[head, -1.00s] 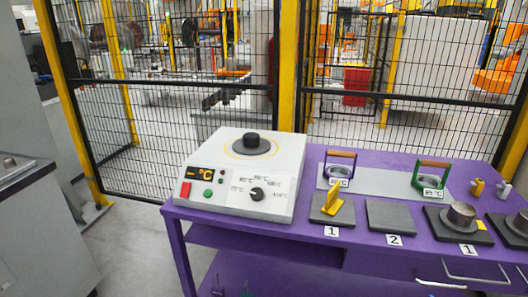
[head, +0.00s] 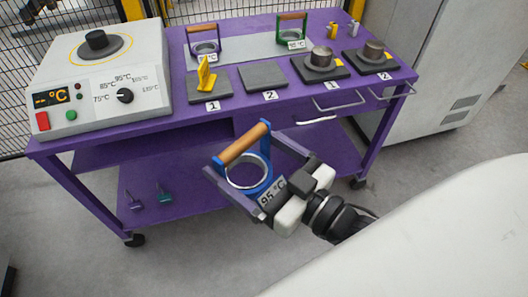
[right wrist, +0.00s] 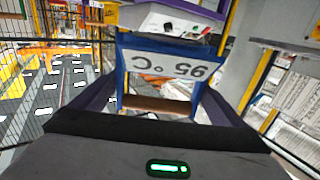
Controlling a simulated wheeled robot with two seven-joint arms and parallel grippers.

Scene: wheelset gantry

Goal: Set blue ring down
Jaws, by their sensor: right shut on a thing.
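The blue ring (head: 268,178) has a silvery inner rim, a blue frame with a wooden handle bar and a "95 °C" label. My right gripper (head: 255,172) is shut on it and holds it in the air in front of the purple table (head: 222,120). In the right wrist view the ring's label and handle (right wrist: 160,104) show upside down between the two fingers. My left gripper is not in view.
A white heater (head: 100,75) stands on the table's left. Purple (head: 203,42) and green (head: 291,36) rings stand at the back. Grey plate 1 (head: 210,87) carries a yellow piece; plate 2 (head: 263,75) is bare. Metal cylinders (head: 321,57) stand on dark plates at right.

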